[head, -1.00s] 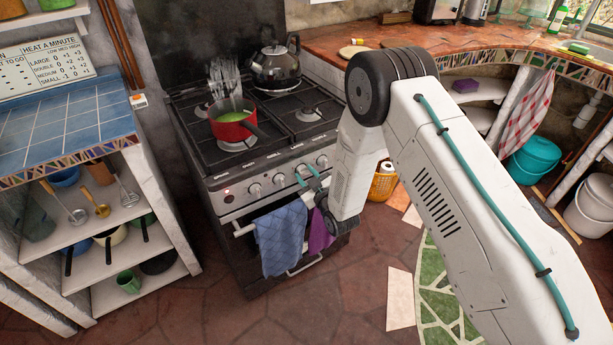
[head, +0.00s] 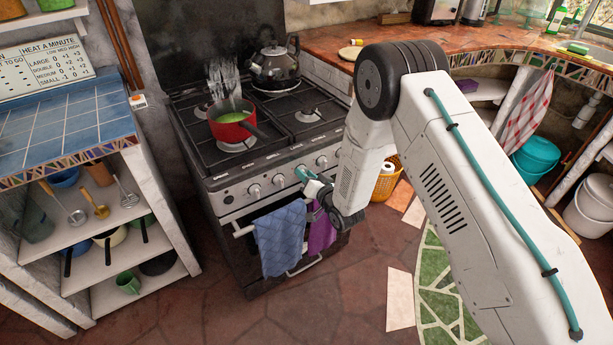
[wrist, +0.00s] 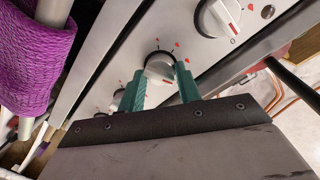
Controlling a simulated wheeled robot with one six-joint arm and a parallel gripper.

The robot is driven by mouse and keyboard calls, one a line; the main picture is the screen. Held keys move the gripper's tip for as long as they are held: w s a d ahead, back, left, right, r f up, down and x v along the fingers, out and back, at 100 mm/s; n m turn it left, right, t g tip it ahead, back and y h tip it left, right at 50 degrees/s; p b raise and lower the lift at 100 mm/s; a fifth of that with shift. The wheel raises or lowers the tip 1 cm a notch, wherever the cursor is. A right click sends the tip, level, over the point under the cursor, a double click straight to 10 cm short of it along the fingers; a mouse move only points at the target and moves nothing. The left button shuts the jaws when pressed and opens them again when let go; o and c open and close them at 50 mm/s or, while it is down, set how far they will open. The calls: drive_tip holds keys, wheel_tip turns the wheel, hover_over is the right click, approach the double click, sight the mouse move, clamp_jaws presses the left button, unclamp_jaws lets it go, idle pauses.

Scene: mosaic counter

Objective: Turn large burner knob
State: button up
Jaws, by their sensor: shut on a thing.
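The stove (head: 235,205) has a row of white round knobs along its front panel. My gripper (head: 302,173) is at the panel, with its teal fingers on a knob toward the right of the row. In the wrist view, my gripper (wrist: 159,78) has one finger on each side of this white knob (wrist: 160,66), shut on it. Red marks show on the panel around it. Another knob (wrist: 217,17) is uncovered at the upper right. The frames do not show which burner the held knob serves. The fingers hide part of its rim.
A blue towel (head: 281,240) and a purple cloth (head: 321,232) hang on the oven rail below my gripper. A red pot (head: 232,129) and a kettle (head: 274,65) stand on the stove top. A yellow basket (head: 385,182) is on the floor to the right.

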drive_tip(key=shift+m+y, duration=0.3)
drive_tip(key=shift+m, duration=1.7)
drive_tip(key=shift+w, duration=0.1)
drive_tip(key=o, duration=1)
drive_tip(key=shift+c, duration=0.2)
drive_tip(key=shift+d, duration=0.1)
drive_tip(key=v, duration=0.7)
drive_tip(key=shift+s+d+r, duration=0.15)
drive_tip(key=shift+s+d, duration=0.05)
drive_tip(key=shift+s, duration=0.15)
